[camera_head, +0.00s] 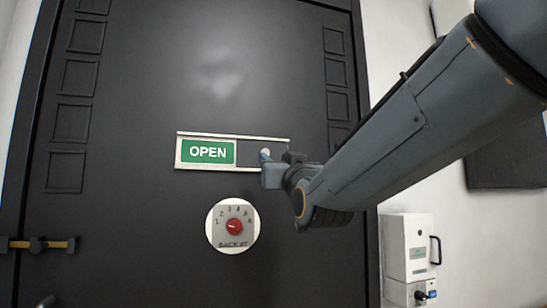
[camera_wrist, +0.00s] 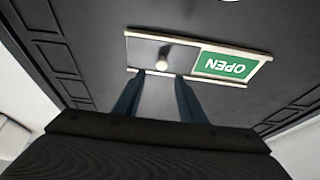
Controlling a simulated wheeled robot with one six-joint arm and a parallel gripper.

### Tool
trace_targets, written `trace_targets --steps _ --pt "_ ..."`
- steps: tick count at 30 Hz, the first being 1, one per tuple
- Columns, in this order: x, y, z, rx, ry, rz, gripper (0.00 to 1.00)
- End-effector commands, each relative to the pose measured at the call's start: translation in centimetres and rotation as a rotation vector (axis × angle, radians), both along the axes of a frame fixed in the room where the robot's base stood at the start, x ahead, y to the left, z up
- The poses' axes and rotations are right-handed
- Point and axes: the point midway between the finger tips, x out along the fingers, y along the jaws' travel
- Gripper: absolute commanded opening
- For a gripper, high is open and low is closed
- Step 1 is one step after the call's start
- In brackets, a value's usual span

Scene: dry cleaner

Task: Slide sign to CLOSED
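The sign (camera_head: 208,152) is a pale frame on a black door, showing a green panel that reads OPEN on its left part. A dark plain slider panel (camera_head: 245,153) covers the right part and carries a small pale knob (camera_head: 266,152). In the wrist view the sign is upside down, with the green OPEN panel (camera_wrist: 226,66) at right and the knob (camera_wrist: 161,66) left of it. My gripper (camera_wrist: 160,76) is open, its two fingers apart on either side of the knob's line. In the head view my gripper (camera_head: 267,160) is at the knob; contact cannot be told.
A round white dial (camera_head: 222,239) with a red knob and the words BACK AT sits just below the sign. A white box (camera_head: 408,247) hangs on the wall at right. The door above the sign is clear.

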Motion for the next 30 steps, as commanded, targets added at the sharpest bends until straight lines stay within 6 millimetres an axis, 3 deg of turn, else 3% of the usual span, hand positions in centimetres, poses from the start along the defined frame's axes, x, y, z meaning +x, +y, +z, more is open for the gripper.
trace_targets --steps 12,25,26,30 --pt "5.1 1.6 2.2 -0.002 0.005 0.002 0.37" --pt "6.1 1.9 2.5 -0.002 0.005 0.002 0.37" --pt "6.1 1.9 2.5 -0.002 0.005 0.002 0.36" --pt "6.1 1.9 2.5 -0.002 0.005 0.002 0.12"
